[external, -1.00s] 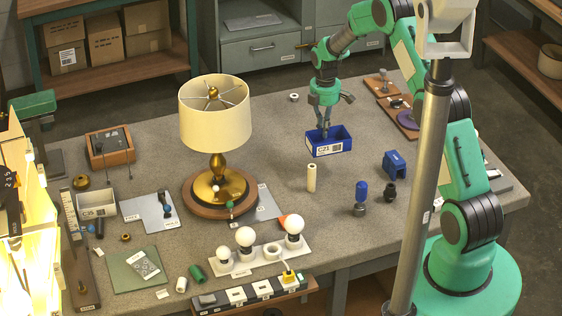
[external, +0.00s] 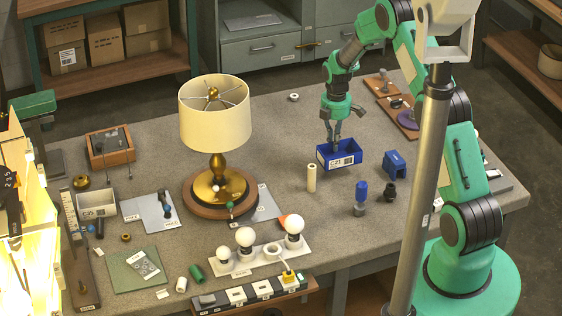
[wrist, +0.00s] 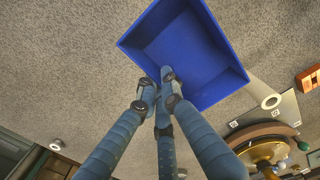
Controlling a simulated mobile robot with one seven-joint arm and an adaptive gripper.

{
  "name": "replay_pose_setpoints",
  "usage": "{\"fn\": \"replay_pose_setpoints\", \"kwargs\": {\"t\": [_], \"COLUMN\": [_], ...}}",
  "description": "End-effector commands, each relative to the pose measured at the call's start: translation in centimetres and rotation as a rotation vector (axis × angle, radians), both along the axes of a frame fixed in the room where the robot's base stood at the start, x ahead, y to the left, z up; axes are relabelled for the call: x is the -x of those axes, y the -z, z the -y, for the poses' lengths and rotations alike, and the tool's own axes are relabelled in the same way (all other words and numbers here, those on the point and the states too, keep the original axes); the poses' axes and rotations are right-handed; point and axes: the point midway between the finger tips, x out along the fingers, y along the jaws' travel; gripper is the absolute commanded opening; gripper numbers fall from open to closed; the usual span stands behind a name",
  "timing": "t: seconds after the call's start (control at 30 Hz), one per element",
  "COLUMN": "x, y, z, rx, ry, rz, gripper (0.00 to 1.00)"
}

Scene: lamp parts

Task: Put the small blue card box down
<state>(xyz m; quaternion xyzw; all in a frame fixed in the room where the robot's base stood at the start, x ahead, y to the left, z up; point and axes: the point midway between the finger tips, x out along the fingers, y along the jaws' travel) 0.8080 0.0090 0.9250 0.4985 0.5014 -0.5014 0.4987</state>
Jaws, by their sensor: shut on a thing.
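The small blue card box (external: 339,155) is an open-topped bin with a white label reading C21 on its front. My gripper (external: 336,143) points down at its back left wall in the external view and is shut on it. In the wrist view my gripper's fingers (wrist: 165,90) close at the near wall of the blue box (wrist: 190,50), whose inside looks empty. The box is roughly level over the right part of the grey table (external: 290,115). I cannot tell for sure whether its underside touches the table.
A cream cylinder (external: 311,178) stands just left of the box. A blue block (external: 395,164) is to its right, and a blue-topped part (external: 361,198) stands in front. The lamp (external: 215,120) is farther left. The table between lamp and box is mostly clear.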

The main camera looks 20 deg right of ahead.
Motion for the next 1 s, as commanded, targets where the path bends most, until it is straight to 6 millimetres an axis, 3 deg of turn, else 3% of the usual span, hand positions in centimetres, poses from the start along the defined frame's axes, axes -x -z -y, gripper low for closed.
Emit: {"fn": "replay_pose_setpoints", "kwargs": {"t": [1.0], "x": [-13.4], "y": [1.3], "z": [-0.1], "rx": [0.000], "ry": [0.000], "rz": [0.002], "gripper": [0.00]}}
